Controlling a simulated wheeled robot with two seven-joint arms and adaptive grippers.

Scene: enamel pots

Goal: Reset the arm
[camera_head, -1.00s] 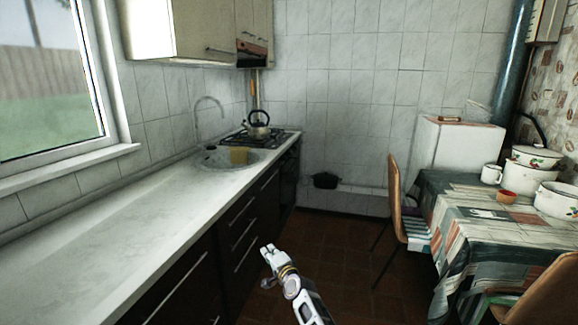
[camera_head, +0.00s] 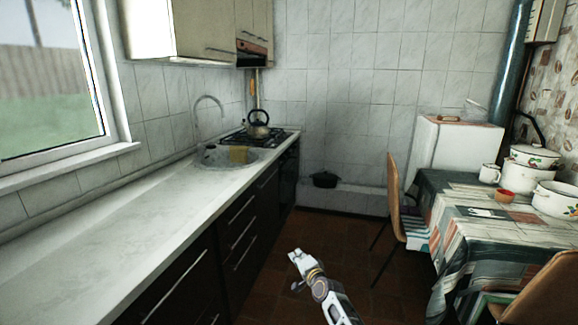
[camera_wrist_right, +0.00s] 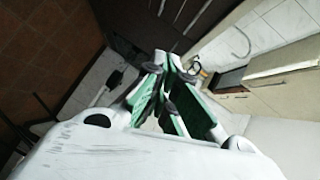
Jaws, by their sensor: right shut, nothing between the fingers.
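My right gripper (camera_head: 297,262) is in the lower middle of the head view, above the brown floor and to the right of the dark drawers. Its fingers are shut with nothing between them. In the right wrist view the closed fingers (camera_wrist_right: 167,80) point away from the camera, with floor, cabinets and wall tilted behind them. The gripper touches no object. My left gripper is not in view.
The counter (camera_head: 120,230) with a sink (camera_head: 225,158) and a kettle (camera_head: 258,124) runs along the left. A chair (camera_head: 396,200) and a table (camera_head: 470,190) bearing enamel pots (camera_head: 535,157) stand at the right. The floor (camera_head: 340,235) between is clear.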

